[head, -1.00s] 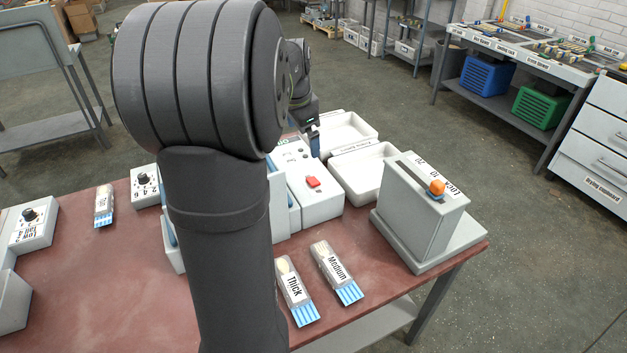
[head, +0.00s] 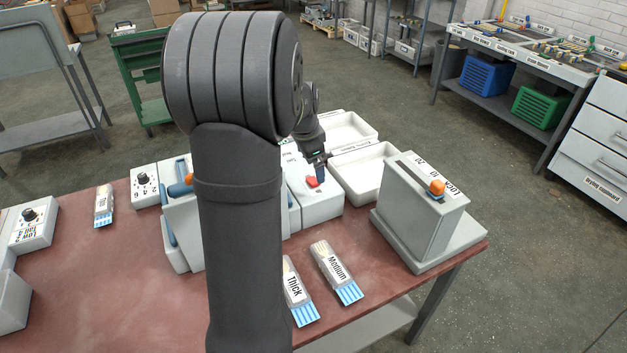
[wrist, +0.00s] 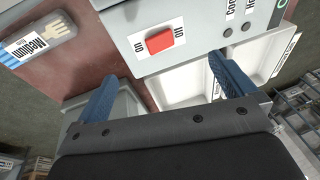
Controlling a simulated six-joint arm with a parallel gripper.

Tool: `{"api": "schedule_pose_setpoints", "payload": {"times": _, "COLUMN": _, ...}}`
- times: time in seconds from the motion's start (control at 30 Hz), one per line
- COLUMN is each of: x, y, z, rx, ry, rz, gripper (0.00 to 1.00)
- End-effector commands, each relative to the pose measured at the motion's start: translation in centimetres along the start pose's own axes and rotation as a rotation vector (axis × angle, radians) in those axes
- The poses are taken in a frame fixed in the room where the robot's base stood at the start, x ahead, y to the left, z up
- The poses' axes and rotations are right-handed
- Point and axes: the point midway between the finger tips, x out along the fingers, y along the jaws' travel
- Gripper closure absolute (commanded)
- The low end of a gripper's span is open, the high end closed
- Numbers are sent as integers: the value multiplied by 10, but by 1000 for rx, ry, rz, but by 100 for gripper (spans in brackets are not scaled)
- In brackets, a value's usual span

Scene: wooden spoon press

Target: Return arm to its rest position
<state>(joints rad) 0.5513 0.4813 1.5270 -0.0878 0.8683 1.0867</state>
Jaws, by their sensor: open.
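My gripper (head: 318,170) is at the grey control box (head: 322,205) in the head view, close to its red switch (head: 312,181). In the wrist view my gripper (wrist: 165,88) has its two blue fingers wide apart with nothing between them. The red rocker switch (wrist: 159,40), with On and Off labels, lies beyond the fingertips and apart from them. My arm's large dark links cover the middle of the head view and hide part of the press.
White trays (head: 362,172) stand behind and right of the box. A grey unit with an orange knob (head: 437,187) stands at the table's right. Packs marked Thick (head: 297,291) and Medium (head: 337,272) lie in front. Dial boxes stand at left. The red table top (head: 110,285) is clear at front left.

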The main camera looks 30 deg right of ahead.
Motion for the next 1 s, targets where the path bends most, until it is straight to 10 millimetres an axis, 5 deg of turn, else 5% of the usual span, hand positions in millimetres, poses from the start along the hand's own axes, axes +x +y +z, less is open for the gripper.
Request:
{"api": "schedule_pose_setpoints", "payload": {"times": 0.63, "x": -4, "y": 0, "z": 0, "rx": 0, "ry": 0, "rz": -1, "gripper": 0}}
{"api": "schedule_pose_setpoints", "payload": {"times": 1.0, "x": -69, "y": -1, "z": 0, "rx": 0, "ry": 2, "rz": -4, "gripper": 0}}
